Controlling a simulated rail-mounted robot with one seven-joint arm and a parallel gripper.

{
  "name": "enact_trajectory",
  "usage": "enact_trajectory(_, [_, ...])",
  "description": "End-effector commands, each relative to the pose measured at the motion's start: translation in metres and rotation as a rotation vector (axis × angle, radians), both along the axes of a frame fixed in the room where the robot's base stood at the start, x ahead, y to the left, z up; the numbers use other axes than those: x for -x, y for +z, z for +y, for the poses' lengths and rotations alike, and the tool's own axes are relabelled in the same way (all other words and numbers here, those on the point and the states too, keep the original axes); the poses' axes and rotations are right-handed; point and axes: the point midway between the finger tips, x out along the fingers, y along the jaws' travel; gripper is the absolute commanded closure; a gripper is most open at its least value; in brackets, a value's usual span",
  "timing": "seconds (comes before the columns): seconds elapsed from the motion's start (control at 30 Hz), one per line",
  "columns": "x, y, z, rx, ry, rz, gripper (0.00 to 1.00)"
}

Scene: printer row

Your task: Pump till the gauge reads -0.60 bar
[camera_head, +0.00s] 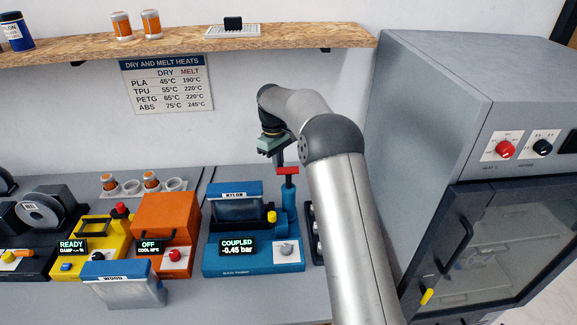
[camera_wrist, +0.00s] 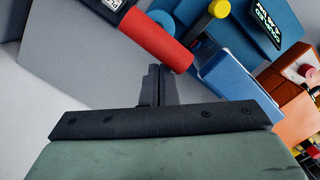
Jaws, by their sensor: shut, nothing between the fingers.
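The blue pump station (camera_head: 255,262) stands on the bench; its display (camera_head: 238,247) reads COUPLED and -0.45 bar. A blue bin labelled NYLON (camera_head: 236,206) sits on it. The upright blue pump (camera_head: 288,205) at its right side has a red handle (camera_head: 288,170) on top, which also shows in the wrist view (camera_wrist: 157,40). My gripper (camera_head: 279,158) is shut and empty just above and behind the red handle. In the wrist view its closed fingertips (camera_wrist: 157,72) are right by the handle; I cannot tell whether they touch it.
A grey oven (camera_head: 425,110) stands close on the right. An orange unit (camera_head: 163,225) showing OFF, a yellow unit (camera_head: 95,235) showing READY and a WOOD bin (camera_head: 125,285) are to the left. A shelf (camera_head: 190,42) runs above.

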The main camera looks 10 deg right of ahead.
Motion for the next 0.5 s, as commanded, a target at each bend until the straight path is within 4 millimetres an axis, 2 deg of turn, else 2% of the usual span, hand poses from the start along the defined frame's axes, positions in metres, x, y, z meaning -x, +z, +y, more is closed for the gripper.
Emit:
enact_trajectory(0.27, [-0.001, 0.004, 0.0, 0.001, -0.001, -0.003, 1.0])
enact_trajectory(0.37, [-0.002, 0.017, 0.001, 0.0, -0.001, -0.005, 1.0])
enact_trajectory(0.5, [-0.005, 0.046, 0.003, 0.0, -0.001, -0.005, 1.0])
